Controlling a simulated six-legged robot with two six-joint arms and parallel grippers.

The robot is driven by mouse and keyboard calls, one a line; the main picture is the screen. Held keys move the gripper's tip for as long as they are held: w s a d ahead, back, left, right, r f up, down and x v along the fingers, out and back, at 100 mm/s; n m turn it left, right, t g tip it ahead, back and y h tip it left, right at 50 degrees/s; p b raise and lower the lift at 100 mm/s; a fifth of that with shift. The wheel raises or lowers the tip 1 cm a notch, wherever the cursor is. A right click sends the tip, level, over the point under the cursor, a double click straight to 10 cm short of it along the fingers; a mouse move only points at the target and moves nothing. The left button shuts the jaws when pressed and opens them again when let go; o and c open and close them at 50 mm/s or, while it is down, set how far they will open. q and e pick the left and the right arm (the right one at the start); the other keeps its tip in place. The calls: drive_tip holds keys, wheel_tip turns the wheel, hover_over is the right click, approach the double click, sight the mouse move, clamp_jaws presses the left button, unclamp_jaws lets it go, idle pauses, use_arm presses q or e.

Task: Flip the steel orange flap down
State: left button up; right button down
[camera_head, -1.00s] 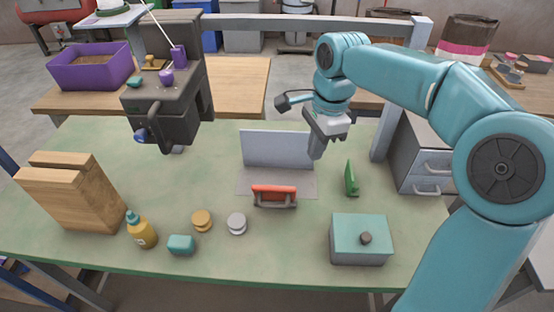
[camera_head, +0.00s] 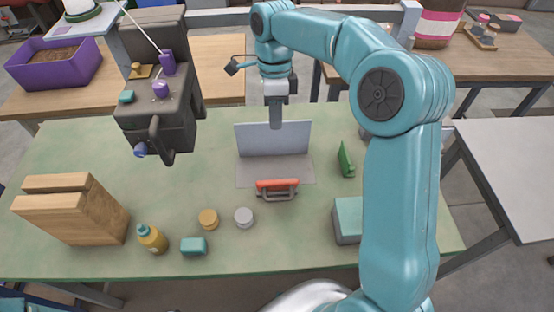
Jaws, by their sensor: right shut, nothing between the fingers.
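A steel flap (camera_head: 250,140) stands upright at the back of a flat grey plate (camera_head: 247,174) in the middle of the green table. An orange bar handle (camera_head: 277,185) on dark brackets sits at the plate's front edge. My right gripper (camera_head: 276,124) points down at the flap's top edge, near its middle, with its fingers shut and empty. The fingertips overlap the top edge in the picture; I cannot tell whether they touch it. My left gripper is not in view.
A dark machine (camera_head: 158,120) stands to the left. Wooden blocks (camera_head: 68,220), a yellow bottle (camera_head: 152,239), a teal block (camera_head: 194,246) and two round discs lie in front. A green wedge (camera_head: 345,160) stands right of the plate. A teal-topped box (camera_head: 347,216) is partly hidden by my arm.

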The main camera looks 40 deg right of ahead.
drive_tip(key=s+a+f, duration=0.1)
drive_tip(key=f, duration=0.2)
drive_tip(key=s+a+f, duration=0.1)
drive_tip(key=s+f, duration=0.1)
drive_tip(key=f, duration=0.2)
drive_tip(key=s+a+f+p, duration=0.1)
drive_tip(key=f, duration=0.3)
drive_tip(key=shift+s, duration=0.3)
drive_tip(key=shift+s+a+f, duration=0.1)
drive_tip(key=shift+f, duration=0.2)
